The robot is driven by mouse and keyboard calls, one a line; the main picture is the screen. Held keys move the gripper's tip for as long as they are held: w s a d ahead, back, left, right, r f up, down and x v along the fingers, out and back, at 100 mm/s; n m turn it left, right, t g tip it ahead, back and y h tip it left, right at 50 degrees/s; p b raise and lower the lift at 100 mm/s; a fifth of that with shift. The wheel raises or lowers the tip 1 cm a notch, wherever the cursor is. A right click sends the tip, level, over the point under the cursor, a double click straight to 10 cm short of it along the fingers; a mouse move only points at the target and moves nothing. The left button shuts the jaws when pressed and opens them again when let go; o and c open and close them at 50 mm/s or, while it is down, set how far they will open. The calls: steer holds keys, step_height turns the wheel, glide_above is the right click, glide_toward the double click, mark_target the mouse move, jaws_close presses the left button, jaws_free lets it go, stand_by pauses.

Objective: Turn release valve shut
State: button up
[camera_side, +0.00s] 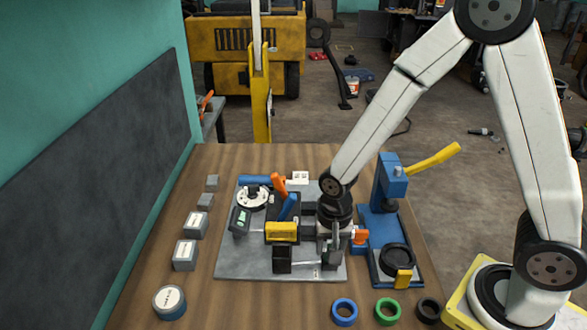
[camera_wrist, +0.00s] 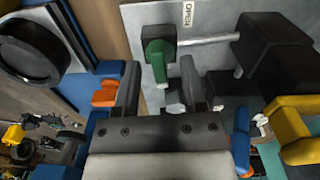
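The release valve has a green handle (camera_wrist: 158,62) with a dark top, and a pale metal rod (camera_wrist: 205,40) runs from it to a black block. A plate marked OPEN (camera_wrist: 187,14) lies beside it. In the wrist view the handle's lower end shows between my gripper's two spread fingers (camera_wrist: 160,78), with gaps on both sides. In the side view my gripper (camera_side: 336,238) points down over the right front of the grey panel (camera_side: 235,262) and hides most of the valve. Whether a finger touches the handle cannot be told.
A black block (camera_side: 282,260) and a yellow block (camera_side: 281,231) stand left of my gripper. A blue press (camera_side: 392,180) with a yellow lever and an orange block (camera_side: 360,237) are close on the right. Coloured rings (camera_side: 344,312) lie at the front.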

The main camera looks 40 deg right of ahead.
steer(key=shift+r, duration=0.15)
steer(key=shift+r, duration=3.75)
steer(key=s+d+n+t, duration=0.2)
steer(key=s+d+n, duration=0.2)
steer(key=d+n, duration=0.2)
steer(key=shift+n+t, duration=0.3)
steer(key=shift+n, duration=0.9)
